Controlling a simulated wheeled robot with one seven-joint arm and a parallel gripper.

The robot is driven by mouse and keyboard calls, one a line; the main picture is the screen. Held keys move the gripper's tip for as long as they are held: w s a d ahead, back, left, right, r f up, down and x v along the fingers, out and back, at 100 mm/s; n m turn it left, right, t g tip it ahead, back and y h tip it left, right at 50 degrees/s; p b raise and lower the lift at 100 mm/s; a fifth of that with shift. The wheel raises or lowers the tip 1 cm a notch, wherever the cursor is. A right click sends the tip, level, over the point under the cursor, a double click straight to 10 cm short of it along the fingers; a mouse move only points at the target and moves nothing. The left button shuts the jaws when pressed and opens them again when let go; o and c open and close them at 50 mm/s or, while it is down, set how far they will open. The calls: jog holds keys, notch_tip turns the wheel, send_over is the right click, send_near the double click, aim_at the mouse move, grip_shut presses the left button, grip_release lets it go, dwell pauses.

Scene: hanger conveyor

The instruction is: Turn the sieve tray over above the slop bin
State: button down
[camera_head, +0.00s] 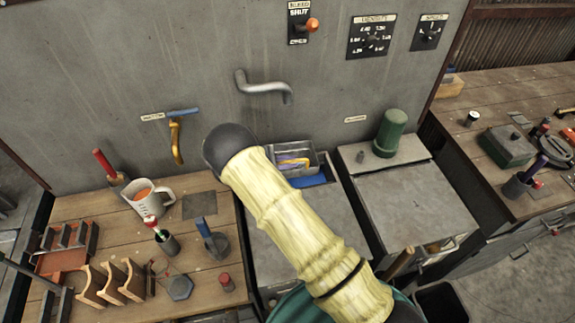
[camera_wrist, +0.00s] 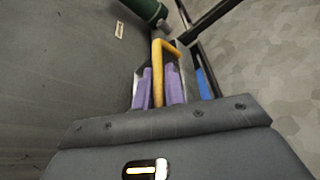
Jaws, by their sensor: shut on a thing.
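The sieve tray (camera_head: 306,160) appears to be the grey tray with a yellow handle, by the wall just right of my arm's black joint. The handle (camera_wrist: 157,75) stands between two purple finger pads in the wrist view. My gripper (camera_wrist: 162,85) is shut on it; the gripper also shows in the head view (camera_head: 291,164), partly behind my arm. I cannot tell whether the tray rests or hangs free. A dark open-topped bin (camera_head: 440,303) at the bottom right may be the slop bin; its lower part is cut off.
A blue surface (camera_head: 308,181) lies just in front of the tray. A bent pipe (camera_head: 265,87) juts from the wall above. A green canister (camera_head: 391,128) stands to the right. A jug (camera_head: 148,200) and several tools crowd the left bench.

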dwell(0.6)
jog(key=s+d+f+n+t+y, duration=0.1)
jog(key=s+d+f+n+t, duration=0.2)
jog(key=s+d, duration=0.8)
jog(key=shift+s+d+f+y, duration=0.15)
jog(key=shift+s+d+y, duration=0.25)
jog(key=shift+d, duration=0.5)
jog(key=shift+w+a, duration=0.1)
